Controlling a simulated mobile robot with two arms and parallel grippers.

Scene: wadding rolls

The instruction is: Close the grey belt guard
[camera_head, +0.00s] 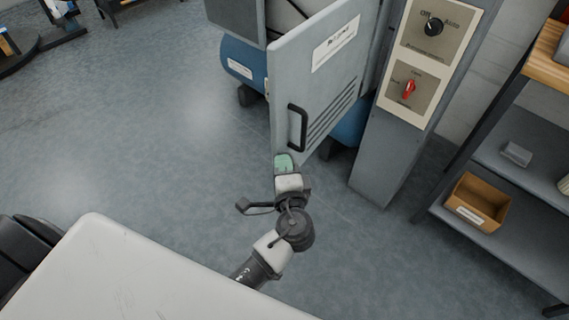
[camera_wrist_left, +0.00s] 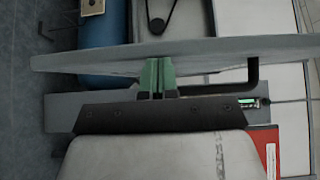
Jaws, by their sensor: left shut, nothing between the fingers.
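The grey belt guard (camera_head: 318,75) is a flat hinged panel with a black bar handle (camera_head: 297,128), a white label and slots. It stands swung open, away from the machine. In the left wrist view the guard (camera_wrist_left: 90,58) shows nearly edge-on, with a black belt (camera_wrist_left: 172,14) visible beyond it. My left gripper (camera_head: 285,161) has green fingertips, shut and empty, at the guard's lower corner below the handle. The fingertips (camera_wrist_left: 157,73) show close against the panel; I cannot tell if they touch. My right gripper is not in view.
A grey post with a black knob and a red switch (camera_head: 408,90) stands right of the guard. A shelf with a brown bin (camera_head: 474,202) is at the right. A blue tank (camera_head: 243,65) sits behind the guard.

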